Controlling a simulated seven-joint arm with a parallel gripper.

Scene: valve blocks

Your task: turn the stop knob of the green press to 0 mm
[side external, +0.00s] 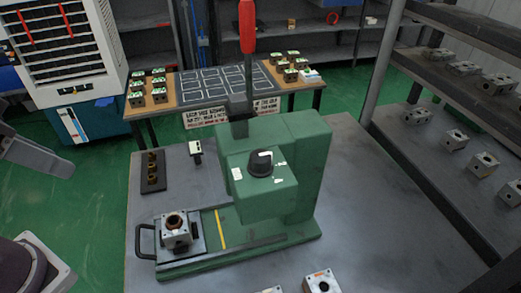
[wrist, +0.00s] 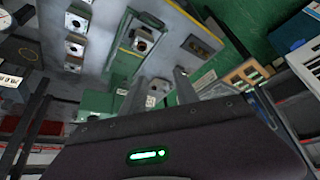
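The green press (side external: 305,165) stands on the grey bench in the side view. Its stop knob (side external: 261,163), round and black with a white pointer mark, is on the press head; the mark is toward the knob's upper right. Small white labels (side external: 280,166) sit beside it, too small to read. A valve block (side external: 176,231) with a brown ring on top sits on the press's slide at left. In the wrist view my gripper (wrist: 158,82) has its two fingers apart, with nothing visibly held. I cannot make out the knob clearly there. The fingers are outside the side view.
The press lever with a red handle (side external: 246,27) rises above the head. A dark tray with brass bushings (side external: 152,171) lies left of the press. Loose blocks (side external: 321,282) are at the bench front. Shelving (side external: 470,70) stands at right. The bench right of the press is clear.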

